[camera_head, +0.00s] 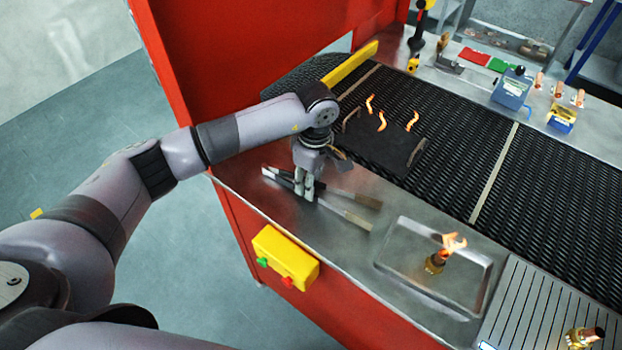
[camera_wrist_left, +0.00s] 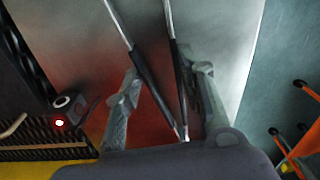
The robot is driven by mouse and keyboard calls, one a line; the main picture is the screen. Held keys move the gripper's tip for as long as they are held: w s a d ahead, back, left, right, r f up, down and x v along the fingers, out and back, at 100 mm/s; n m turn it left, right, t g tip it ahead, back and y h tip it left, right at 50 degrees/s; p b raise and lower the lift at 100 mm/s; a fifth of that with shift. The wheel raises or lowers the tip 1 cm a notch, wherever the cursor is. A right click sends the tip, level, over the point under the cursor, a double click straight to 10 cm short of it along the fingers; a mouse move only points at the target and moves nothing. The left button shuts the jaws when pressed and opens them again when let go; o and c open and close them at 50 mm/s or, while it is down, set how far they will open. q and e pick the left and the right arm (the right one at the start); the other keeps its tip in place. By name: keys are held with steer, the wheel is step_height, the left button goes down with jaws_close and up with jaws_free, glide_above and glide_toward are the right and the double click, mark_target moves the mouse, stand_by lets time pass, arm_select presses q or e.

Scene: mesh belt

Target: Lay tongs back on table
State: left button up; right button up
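The tongs (camera_head: 345,214) lie on the bare metal table (camera_head: 235,178) in front of the belt, their two long limbs spread toward the right. In the left wrist view the tongs (camera_wrist_left: 120,25) run up from between my fingers, the limbs meeting low in the picture. My left gripper (camera_head: 303,192) points down over the joined end of the tongs. In the left wrist view its fingers (camera_wrist_left: 168,75) stand apart, one on each side of the limbs. I cannot tell whether they touch them. My right gripper is not in view.
A metal tray (camera_head: 395,257) with a flaming part stands to the right of the tongs. A yellow button box (camera_head: 285,257) hangs on the front edge. A dark mesh belt (camera_head: 465,150) runs behind, carrying a dark tray (camera_head: 375,148) with small flames.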

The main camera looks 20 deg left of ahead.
arm_select(q)
steer(key=o, duration=0.4)
steer(key=shift+r, duration=0.1)
step_height(320, 180, up, 12)
steer(key=shift+d, duration=0.3)
steer(key=shift+w, duration=0.1)
stand_by(0.5)
